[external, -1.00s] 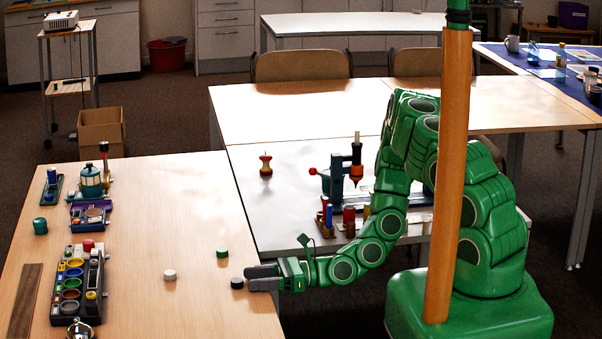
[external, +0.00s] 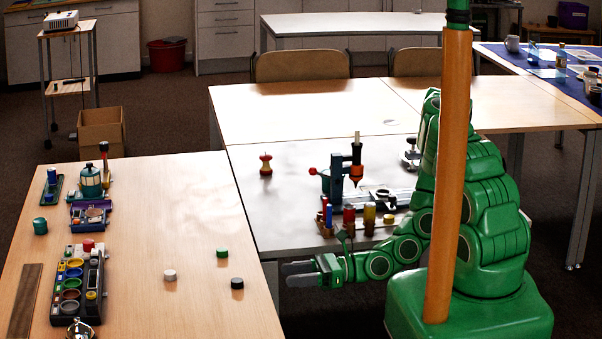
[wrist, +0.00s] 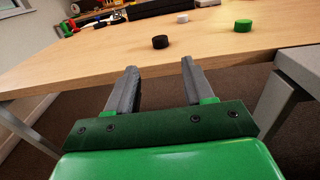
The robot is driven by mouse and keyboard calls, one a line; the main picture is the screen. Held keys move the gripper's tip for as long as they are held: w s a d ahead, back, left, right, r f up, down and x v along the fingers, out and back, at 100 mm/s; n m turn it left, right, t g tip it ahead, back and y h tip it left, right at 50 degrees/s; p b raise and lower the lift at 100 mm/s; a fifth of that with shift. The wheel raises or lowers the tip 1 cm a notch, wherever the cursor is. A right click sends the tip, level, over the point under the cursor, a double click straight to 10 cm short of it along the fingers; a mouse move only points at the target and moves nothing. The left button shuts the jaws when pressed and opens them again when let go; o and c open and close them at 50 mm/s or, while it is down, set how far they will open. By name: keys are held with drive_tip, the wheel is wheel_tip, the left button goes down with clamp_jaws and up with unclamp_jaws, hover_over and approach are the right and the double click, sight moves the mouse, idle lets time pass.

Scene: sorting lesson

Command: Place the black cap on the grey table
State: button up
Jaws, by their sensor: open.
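The black cap (external: 237,283) stands on the wooden table near its right edge. It also shows in the wrist view (wrist: 160,42), beyond my fingertips. My gripper (external: 284,275) is off the right edge of the wooden table, apart from the cap and empty. In the wrist view its two grey fingers (wrist: 160,75) are spread apart. The grey table (external: 285,215) is behind and right of the wooden one, with a tool stand and several small items on it. Its front left part is bare.
A green cap (external: 222,253) and a white cap (external: 170,275) stand near the black cap. A tray of coloured cups (external: 92,290) is at the left. The blue stand (external: 337,178) and a rack of coloured pegs (external: 327,229) are on the grey table near my arm.

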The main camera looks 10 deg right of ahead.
drive_tip(key=shift+d, duration=0.2)
drive_tip(key=s+d+r+n+g+h, duration=0.25)
drive_tip(key=r+n, duration=0.25)
drive_tip(key=r, duration=0.3)
drive_tip(key=s+d+r+n+g+h, duration=0.1)
drive_tip(key=s+r+n+g, duration=0.15)
drive_tip(key=r+n, duration=0.35)
drive_tip(key=s+d+r+n+g+h, duration=0.2)
drive_tip(key=r+n+g, duration=0.15)
drive_tip(key=r, duration=0.55)
drive_tip(key=s+d+r+n+t+h, duration=0.1)
drive_tip(key=s+d+r+t+h, duration=0.1)
drive_tip(key=d, duration=0.7)
drive_tip(key=s+d+r+n+t+h, duration=0.1)
drive_tip(key=s+d+r+h, duration=0.3)
drive_tip(key=d, duration=0.5)
drive_tip(key=s+d+r+n+t+h, duration=0.1)
drive_tip(key=s+d+r+t+h, duration=0.2)
drive_tip(key=d, duration=0.6)
wheel_tip(320, 180, up, 3)
drive_tip(key=t+h, duration=0.1)
drive_tip(key=h, duration=0.2)
drive_tip(key=shift+f, duration=0.15)
drive_tip(key=shift+o, duration=0.8)
drive_tip(key=shift+s+d+r+h, duration=0.15)
drive_tip(key=shift+d+r+h, duration=0.1)
drive_tip(key=shift+d, duration=0.15)
